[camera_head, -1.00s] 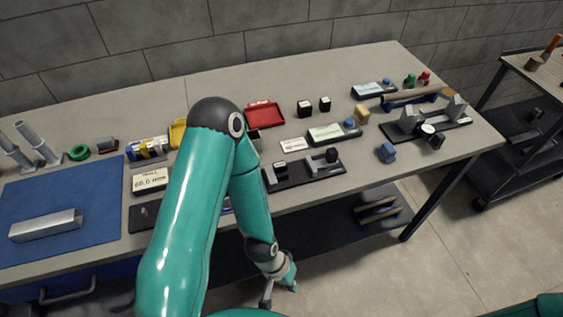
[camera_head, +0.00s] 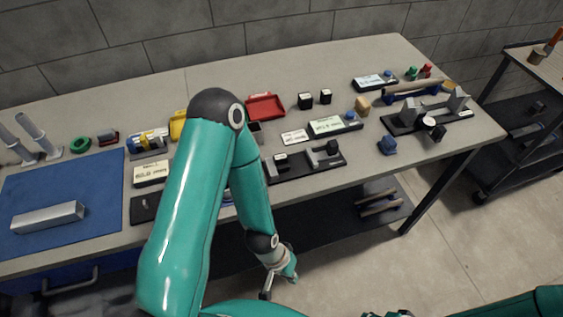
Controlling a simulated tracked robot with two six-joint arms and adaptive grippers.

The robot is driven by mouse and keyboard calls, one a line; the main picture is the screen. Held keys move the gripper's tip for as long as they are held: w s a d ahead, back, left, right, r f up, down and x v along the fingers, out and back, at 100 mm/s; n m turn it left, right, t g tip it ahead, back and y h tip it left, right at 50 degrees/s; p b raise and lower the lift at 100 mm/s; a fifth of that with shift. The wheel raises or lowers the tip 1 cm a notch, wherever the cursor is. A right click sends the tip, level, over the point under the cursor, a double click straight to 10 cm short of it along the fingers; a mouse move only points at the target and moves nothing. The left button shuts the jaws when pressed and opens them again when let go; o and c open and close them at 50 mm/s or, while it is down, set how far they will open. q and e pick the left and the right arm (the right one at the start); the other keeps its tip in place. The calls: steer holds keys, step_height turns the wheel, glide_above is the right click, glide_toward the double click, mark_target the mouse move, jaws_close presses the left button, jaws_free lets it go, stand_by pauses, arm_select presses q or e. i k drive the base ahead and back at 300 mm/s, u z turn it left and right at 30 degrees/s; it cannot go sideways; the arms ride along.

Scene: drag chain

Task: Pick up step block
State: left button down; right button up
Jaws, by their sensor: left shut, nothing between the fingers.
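A small blue block (camera_head: 387,145) with an uneven, step-like top sits near the front edge of the table, right of centre. It looks most like the step block, but its shape is too small to be sure. My left gripper (camera_head: 279,284) hangs low in front of the table, below the tabletop and well to the left of the blue block. It is shut and empty, and its fingers are partly hidden. My left arm covers part of the table's middle. My right arm (camera_head: 520,305) shows only at the bottom right; its gripper is not visible.
A long metal bar (camera_head: 48,217) lies on a blue mat (camera_head: 100,190) at the left. A dark fixture with grey brackets (camera_head: 410,112) stands behind and right of the blue block. A black-based fixture (camera_head: 305,162) lies to its left. A dark cart (camera_head: 525,140) stands right.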

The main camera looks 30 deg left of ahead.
mark_target(280, 161)
steer(key=z, duration=1.15)
steer(key=i, duration=0.1)
steer(key=u, duration=2.65)
steer(key=k, duration=1.25)
steer(key=u, duration=0.2)
steer(key=i, duration=0.85)
steer(key=z, duration=0.1)
